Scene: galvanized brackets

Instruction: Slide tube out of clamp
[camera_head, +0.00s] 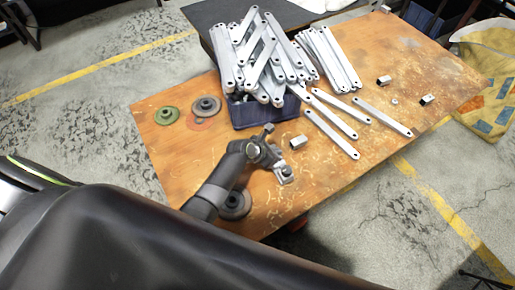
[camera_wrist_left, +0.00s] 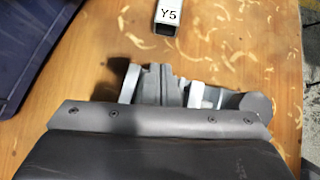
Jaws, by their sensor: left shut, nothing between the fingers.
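My left gripper (camera_head: 272,160) is over the near part of the wooden table, at the end of a dark arm. It is shut and empty. A short square metal tube (camera_head: 298,142) lies just beyond it, apart from it. I cannot pick out a clamp for sure; grey metal with a round dark knob (camera_head: 286,172) sits close to the gripper. My right gripper is not in view.
Long flat galvanized bars (camera_head: 330,58) are heaped at the back around a blue bin (camera_head: 252,113). Loose bars (camera_head: 332,134) lie to the right. Two more short tubes (camera_head: 384,80) (camera_head: 427,99) lie farther right. Round discs (camera_head: 207,105) (camera_head: 167,115) lie at left. The near right tabletop is clear.

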